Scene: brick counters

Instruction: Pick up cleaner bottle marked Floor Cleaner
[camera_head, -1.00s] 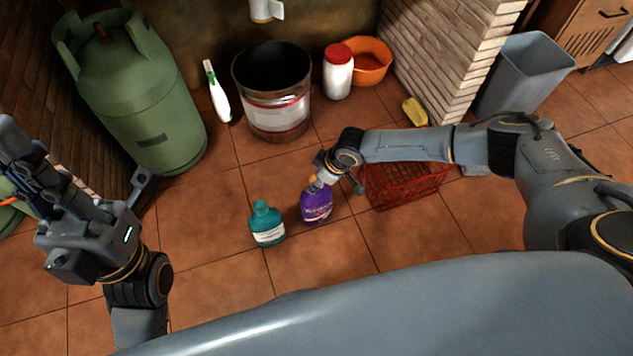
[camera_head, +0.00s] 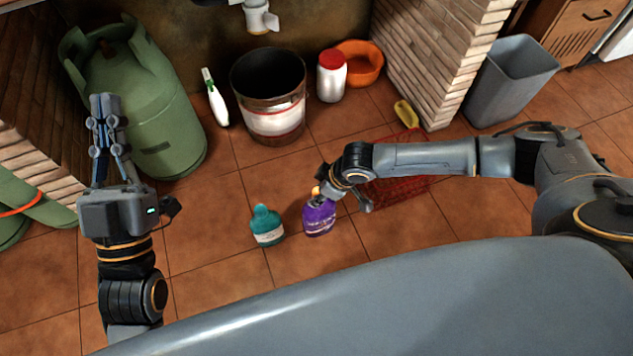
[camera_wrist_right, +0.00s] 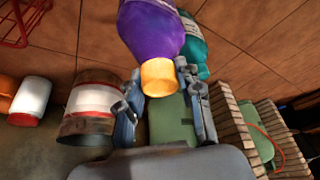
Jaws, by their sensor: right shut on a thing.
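A purple bottle (camera_head: 319,218) with an orange cap stands on the tiled floor in the head view. A teal bottle (camera_head: 267,227) stands just left of it. The print on both labels is too small to read. My right gripper (camera_head: 322,196) is at the top of the purple bottle, shut on it at the cap. In the right wrist view the orange cap (camera_wrist_right: 159,77) lies between the fingers, with the teal bottle (camera_wrist_right: 192,47) behind. My left gripper (camera_head: 105,102) is empty, far left, pointing up the picture; its finger gap is unclear.
A green gas cylinder (camera_head: 137,100), a white spray bottle (camera_head: 215,97), a metal bucket (camera_head: 270,120), a red-lidded jar (camera_head: 332,77) and an orange bowl (camera_head: 365,60) stand behind. A red basket (camera_head: 395,190) sits partly under my right arm. A grey bin (camera_head: 510,80) stands right.

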